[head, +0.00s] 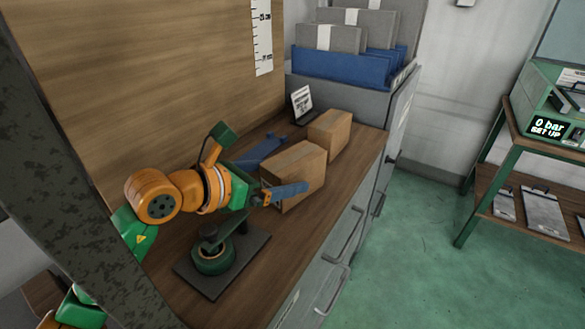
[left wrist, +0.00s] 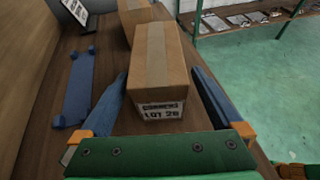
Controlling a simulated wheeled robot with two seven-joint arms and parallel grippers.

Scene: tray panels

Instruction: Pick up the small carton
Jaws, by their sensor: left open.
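Two brown cardboard cartons stand on the wooden counter. The nearer carton (head: 299,169) looks larger; the farther one (head: 330,131) looks smaller and stands just behind it. In the left wrist view the nearer carton (left wrist: 160,72) has a white label reading LOT 26 and a pale tape strip; the farther one (left wrist: 133,14) shows partly at the top. My left gripper (head: 281,172) is open. Its blue fingers, in the left wrist view (left wrist: 160,78), lie either side of the nearer carton's near end, with gaps visible. In the head view one finger crosses in front of this carton. My right gripper is not in view.
A flat blue piece with raised ends (left wrist: 77,88) lies left of the fingers. A dark plate (head: 240,262) with a green round fixture lies below my left arm. A small sign (head: 302,102) stands by the farther carton. The counter's front edge is close on the right.

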